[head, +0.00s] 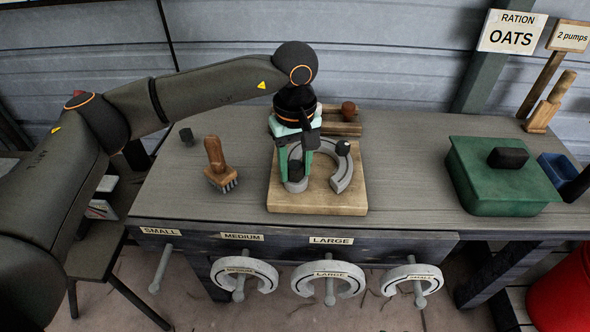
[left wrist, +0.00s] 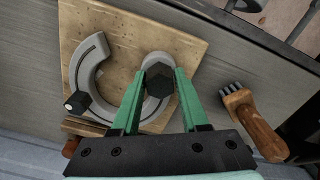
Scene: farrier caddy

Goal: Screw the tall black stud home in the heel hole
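A grey curved horseshoe (head: 343,176) lies on a wooden board (head: 325,206); it also shows in the left wrist view (left wrist: 84,67). A short black stud head (head: 343,147) sits on its far part. My left gripper (head: 296,173) points down over the board's left side. Its green fingers stand on either side of the tall black stud (left wrist: 160,79), apparently touching it. A round grey piece (head: 296,186) is under the stud. I cannot tell whether it joins the shoe or how deep the stud sits. My right gripper is not in view.
A green lidded box (head: 500,178) stands at right. Shoes hang on the bench front. Bench between board and box is clear.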

